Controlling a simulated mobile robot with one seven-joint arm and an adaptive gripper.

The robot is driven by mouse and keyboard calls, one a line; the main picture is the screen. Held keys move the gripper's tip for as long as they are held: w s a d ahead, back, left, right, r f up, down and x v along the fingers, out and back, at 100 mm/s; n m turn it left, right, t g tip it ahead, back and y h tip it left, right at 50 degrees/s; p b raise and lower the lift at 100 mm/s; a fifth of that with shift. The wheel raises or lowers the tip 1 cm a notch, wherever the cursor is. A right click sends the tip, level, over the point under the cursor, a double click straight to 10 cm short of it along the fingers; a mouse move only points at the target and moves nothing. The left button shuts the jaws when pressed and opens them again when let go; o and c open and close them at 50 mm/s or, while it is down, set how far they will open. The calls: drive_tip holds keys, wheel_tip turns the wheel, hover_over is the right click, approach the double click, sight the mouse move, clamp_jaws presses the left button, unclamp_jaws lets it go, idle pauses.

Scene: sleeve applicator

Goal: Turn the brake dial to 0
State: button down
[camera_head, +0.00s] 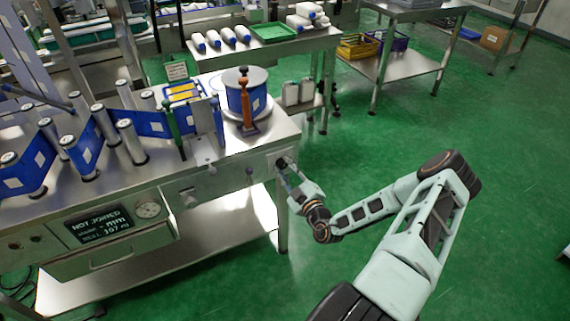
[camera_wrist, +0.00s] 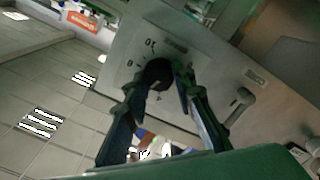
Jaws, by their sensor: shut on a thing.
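The brake dial is a round black knob (camera_wrist: 156,72) on a pale plate with printed marks, on the machine's end panel. A "10" is legible above it in the wrist view; the other marks are small and blurred, and I cannot tell where the knob points. My gripper (camera_wrist: 158,80) has one finger on each side of the knob and is shut on it. In the head view, my gripper (camera_head: 287,171) reaches the panel below the bench's right corner, at the dark dial (camera_head: 281,162), which it partly covers.
A small lever (camera_wrist: 236,107) sticks out right of the dial in the wrist view. Above the panel, a blue reel (camera_head: 238,95) and an orange-handled part (camera_head: 246,108) stand on the bench. A display (camera_head: 99,223) reads "NOT JOINED".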

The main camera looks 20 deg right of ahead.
drive_tip(key=n+p, duration=0.1)
drive_tip(key=n, duration=0.2)
drive_tip(key=shift+r+n+p, duration=0.1)
drive_tip(key=shift+n+p, duration=0.25)
drive_tip(key=shift+n, duration=0.05)
drive_tip(key=n+p, duration=0.1)
drive_tip(key=n, duration=0.2)
drive_tip(key=shift+n, duration=0.3)
drive_tip(key=n+p, duration=0.1)
drive_tip(key=n, duration=0.2)
drive_tip(key=shift+n, duration=0.3)
drive_tip(key=n+p, duration=0.1)
drive_tip(key=n, duration=0.3)
drive_tip(key=shift+n, duration=0.3)
drive_tip(key=n+p, duration=0.1)
drive_tip(key=n, duration=0.2)
drive_tip(key=shift+n, duration=0.3)
drive_tip(key=n, duration=0.4)
drive_tip(key=shift+p, duration=0.4)
drive_tip(key=n, duration=0.4)
drive_tip(key=shift+n+p, duration=0.35)
drive_tip(key=shift+n, duration=1.55)
